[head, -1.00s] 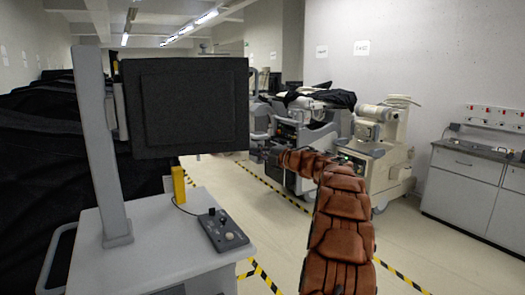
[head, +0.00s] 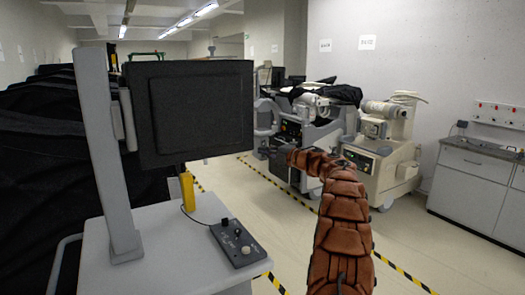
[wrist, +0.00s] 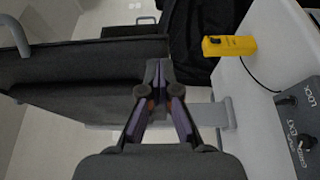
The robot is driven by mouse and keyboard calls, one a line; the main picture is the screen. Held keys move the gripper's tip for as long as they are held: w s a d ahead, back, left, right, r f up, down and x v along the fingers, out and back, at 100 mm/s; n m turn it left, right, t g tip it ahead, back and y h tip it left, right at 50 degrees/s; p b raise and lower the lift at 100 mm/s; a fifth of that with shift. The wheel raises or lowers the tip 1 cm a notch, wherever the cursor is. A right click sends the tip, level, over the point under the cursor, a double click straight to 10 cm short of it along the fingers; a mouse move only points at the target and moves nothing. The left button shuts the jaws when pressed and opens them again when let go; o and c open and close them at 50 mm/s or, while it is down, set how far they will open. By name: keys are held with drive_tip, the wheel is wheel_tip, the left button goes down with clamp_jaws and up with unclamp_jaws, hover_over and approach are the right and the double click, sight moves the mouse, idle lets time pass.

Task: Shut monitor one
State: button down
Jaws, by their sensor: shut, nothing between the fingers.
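The monitor (head: 190,108) is a black flat screen on a grey post (head: 104,150) that stands on a white cart (head: 150,268). Its broad dark face is turned toward the head camera, slightly angled. My gripper (head: 268,152) is at the end of the brown-sleeved arm, by the monitor's lower right edge. In the wrist view my gripper (wrist: 157,75) has its fingertips together, with nothing between them. The dark monitor panel (wrist: 75,65) fills the left there, close to the fingers. I cannot tell whether they touch it.
A control box (head: 237,243) with knobs and a yellow device (head: 187,192) are on the cart. Black-covered equipment (head: 40,150) fills the left. Wheeled machines (head: 380,155) stand behind my arm. A grey cabinet (head: 470,190) is at the right. Floor between is clear, with striped tape.

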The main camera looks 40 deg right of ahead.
drive_tip(key=shift+w+a+r, duration=0.2)
drive_tip(key=shift+w+a, duration=0.1)
drive_tip(key=shift+a, duration=0.05)
idle(0.3)
drive_tip(key=d+b+v, duration=0.1)
drive_tip(key=b+v, duration=0.1)
drive_tip(key=v, duration=0.4)
drive_tip(key=d+b+v, duration=0.2)
drive_tip(key=v, duration=0.5)
drive_tip(key=shift+b, duration=0.4)
drive_tip(key=shift+f, duration=0.1)
